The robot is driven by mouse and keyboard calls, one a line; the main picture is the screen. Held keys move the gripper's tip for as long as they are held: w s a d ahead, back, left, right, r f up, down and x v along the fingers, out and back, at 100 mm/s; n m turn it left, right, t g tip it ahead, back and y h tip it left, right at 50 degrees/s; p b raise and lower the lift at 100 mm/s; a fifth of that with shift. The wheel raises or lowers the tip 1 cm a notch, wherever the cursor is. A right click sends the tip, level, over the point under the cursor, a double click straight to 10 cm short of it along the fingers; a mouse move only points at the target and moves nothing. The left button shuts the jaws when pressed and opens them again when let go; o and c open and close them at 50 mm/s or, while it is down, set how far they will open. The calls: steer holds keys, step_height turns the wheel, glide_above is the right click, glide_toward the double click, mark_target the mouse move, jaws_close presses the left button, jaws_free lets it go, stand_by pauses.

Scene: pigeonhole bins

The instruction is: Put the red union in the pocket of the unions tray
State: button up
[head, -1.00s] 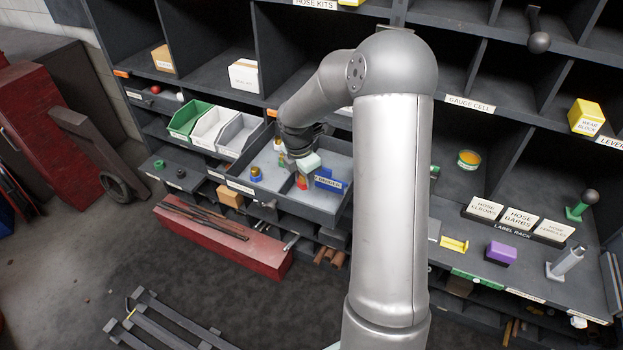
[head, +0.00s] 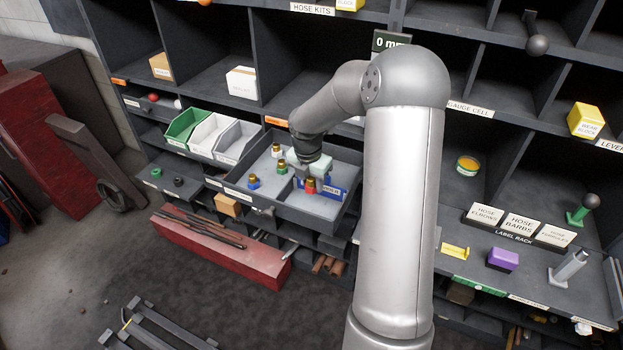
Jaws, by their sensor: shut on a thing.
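The red union (head: 310,187), a red body with a brass-coloured top, is at my gripper (head: 309,176) in the head view. My gripper points down and is shut on it. The blue unions tray (head: 338,192) has a white label and lies in the pulled-out grey drawer. The red union overlaps the tray in the picture, toward its left part. I cannot tell whether the union touches the tray or is above it. The pocket is hidden behind the union and my gripper.
The drawer (head: 290,216) also holds a white union (head: 277,150), a green union (head: 282,167) and a blue union (head: 253,182), all to the left. Drawer walls surround them. Green, white and grey bins (head: 238,140) stand at the left. Shelf dividers rise behind.

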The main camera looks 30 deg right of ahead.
mark_target(312, 209)
step_height(312, 209, down, 8)
steer(key=b, duration=0.3)
steer(key=shift+r+b, duration=0.1)
steer(key=shift+b, duration=0.25)
steer(key=shift+f+b, duration=0.3)
steer(key=shift+f, duration=0.2)
steer(key=o, duration=1.1)
steer(key=shift+o, duration=0.2)
steer(key=shift+r+p, duration=4.7)
steer(key=shift+r, duration=0.35)
